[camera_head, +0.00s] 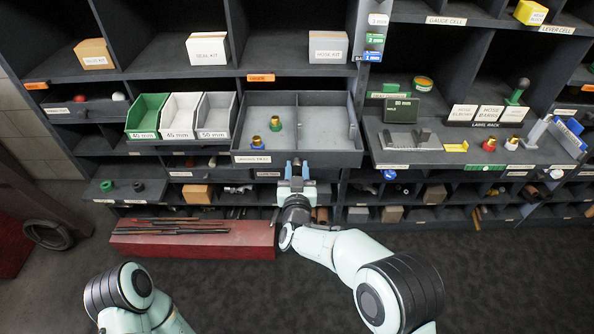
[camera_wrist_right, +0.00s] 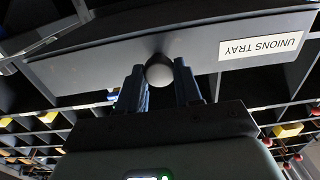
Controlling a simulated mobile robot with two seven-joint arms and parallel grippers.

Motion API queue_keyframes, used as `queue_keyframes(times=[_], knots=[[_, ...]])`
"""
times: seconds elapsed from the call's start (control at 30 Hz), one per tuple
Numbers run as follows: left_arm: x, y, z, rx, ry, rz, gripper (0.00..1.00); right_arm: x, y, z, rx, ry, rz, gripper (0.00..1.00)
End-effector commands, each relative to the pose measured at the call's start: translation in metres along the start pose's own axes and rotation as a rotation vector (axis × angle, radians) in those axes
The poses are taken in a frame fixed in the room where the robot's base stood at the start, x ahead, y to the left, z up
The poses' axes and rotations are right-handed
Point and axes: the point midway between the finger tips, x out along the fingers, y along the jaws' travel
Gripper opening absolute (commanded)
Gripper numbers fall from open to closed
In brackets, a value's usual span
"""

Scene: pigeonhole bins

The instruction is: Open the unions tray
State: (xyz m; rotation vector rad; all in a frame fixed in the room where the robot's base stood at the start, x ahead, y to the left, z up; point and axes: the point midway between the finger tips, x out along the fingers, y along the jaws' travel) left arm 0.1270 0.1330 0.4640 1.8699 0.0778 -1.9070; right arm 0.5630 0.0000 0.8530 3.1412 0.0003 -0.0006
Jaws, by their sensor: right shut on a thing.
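The unions tray (camera_head: 297,158) is a grey tray with a divider, pulled out from the pigeonhole rack in the head view. Two brass fittings (camera_head: 275,124) stand in its left compartment; the right compartment looks empty. In the right wrist view its front (camera_wrist_right: 130,62) carries a label (camera_wrist_right: 260,58) reading "UNIONS TRAY", upside down. My right gripper (camera_head: 297,168) is at the middle of the tray front. In the wrist view its fingers (camera_wrist_right: 160,82) are on either side of the round knob (camera_wrist_right: 159,71), shut on it. My left gripper is not visible; only part of my left arm shows.
Green, white and grey bins (camera_head: 181,115) stand left of the tray. A shelf with small parts and labels (camera_head: 470,150) juts out on the right. A red box (camera_head: 190,240) with dark rods on top lies on the floor at lower left.

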Motion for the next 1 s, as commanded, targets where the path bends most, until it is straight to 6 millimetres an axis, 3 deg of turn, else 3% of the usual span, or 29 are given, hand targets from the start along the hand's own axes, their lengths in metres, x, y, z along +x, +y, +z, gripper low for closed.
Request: queue_keyframes(times=[0.33,0.37,0.43,0.77,1.0], knots=[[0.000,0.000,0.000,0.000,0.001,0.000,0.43,0.000,0.000,-0.001,0.000,0.002,0.000,0.00],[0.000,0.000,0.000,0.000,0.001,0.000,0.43,0.000,0.000,-0.001,0.000,0.002,0.000,0.37],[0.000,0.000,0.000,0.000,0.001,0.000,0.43,0.000,0.000,-0.001,0.000,0.002,0.000,0.60],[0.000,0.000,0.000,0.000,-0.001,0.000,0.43,-0.001,0.000,-0.001,0.000,0.002,0.000,0.60],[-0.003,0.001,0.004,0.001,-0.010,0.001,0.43,-0.029,0.000,-0.002,0.001,0.000,-0.002,0.60]])
